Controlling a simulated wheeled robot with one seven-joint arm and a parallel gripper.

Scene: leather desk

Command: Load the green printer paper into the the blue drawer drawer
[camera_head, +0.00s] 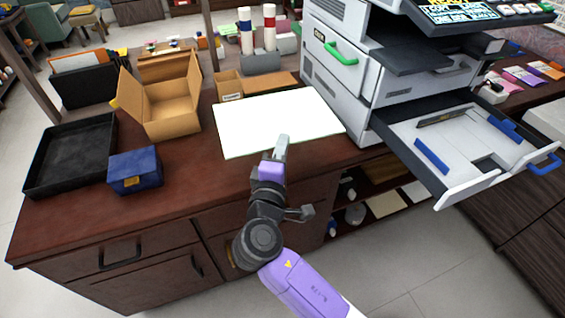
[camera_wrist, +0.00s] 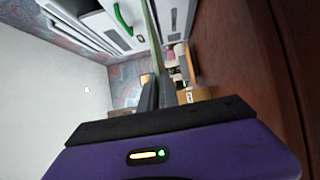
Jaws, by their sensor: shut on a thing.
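The printer paper (camera_head: 285,118) is a white sheet or stack with a faint green edge. My gripper (camera_head: 281,148) is shut on its near edge. In the wrist view the paper (camera_wrist: 151,35) is nearly edge-on between the fingers (camera_wrist: 153,92), with a gap to the desk top, so it appears held above the desk. The drawer with the blue handle (camera_head: 546,164) is pulled open at the printer's lower right. Its grey tray (camera_head: 462,148) holds blue guides (camera_head: 431,156) and no paper shows in it. The paper is left of this drawer.
The printer (camera_head: 318,75) stands right of the paper, its drawer with the green handle (camera_head: 341,54) shut. An open cardboard box (camera_head: 172,118), a black tray (camera_head: 70,160) and a blue box (camera_head: 135,172) stand at left. A holder with rolls (camera_head: 270,60) stands behind.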

